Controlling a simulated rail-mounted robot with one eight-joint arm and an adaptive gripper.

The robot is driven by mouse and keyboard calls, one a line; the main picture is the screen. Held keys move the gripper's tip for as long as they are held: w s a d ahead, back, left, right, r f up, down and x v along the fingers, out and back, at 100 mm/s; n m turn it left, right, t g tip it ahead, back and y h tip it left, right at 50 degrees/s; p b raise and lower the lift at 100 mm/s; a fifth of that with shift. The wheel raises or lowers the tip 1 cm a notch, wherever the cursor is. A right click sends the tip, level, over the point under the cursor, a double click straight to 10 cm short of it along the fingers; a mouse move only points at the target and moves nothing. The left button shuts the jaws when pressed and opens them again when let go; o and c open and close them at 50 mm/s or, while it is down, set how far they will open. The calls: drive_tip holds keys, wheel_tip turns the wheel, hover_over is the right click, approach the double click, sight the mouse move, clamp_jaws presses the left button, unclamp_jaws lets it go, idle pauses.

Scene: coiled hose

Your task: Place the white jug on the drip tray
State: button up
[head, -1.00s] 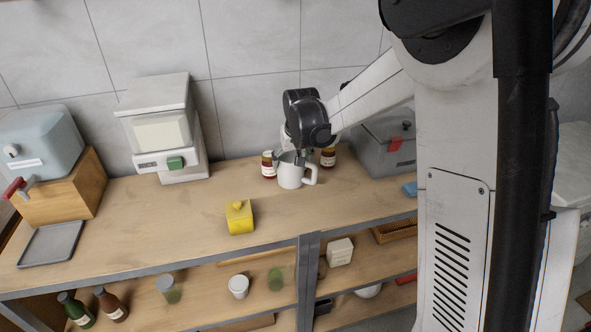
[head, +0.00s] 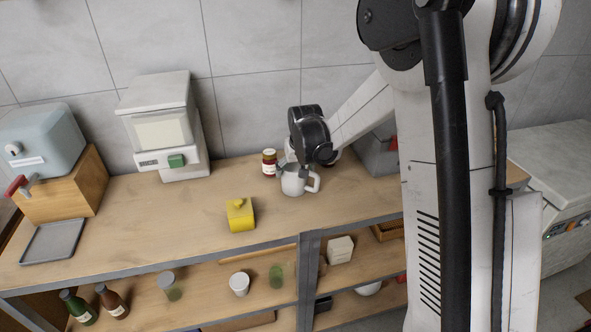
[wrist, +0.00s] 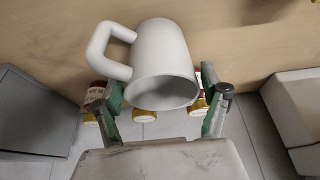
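The white jug (head: 293,181) is at the back of the worktop, right of centre, with its handle to the right in the head view. My gripper (head: 290,166) is at its upper part, partly hidden behind the dark wrist.
A yellow block-like container (head: 240,215) stands between jug and tray, near the front edge. A white machine (head: 165,125) stands against the wall. A red-labelled jar (head: 269,162) is behind the jug. A grey box (head: 378,155) is to the right. The worktop before the tray is clear.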

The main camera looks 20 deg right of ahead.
drive_tip(key=shift+o, duration=1.1)
drive_tip(key=shift+r, duration=0.15)
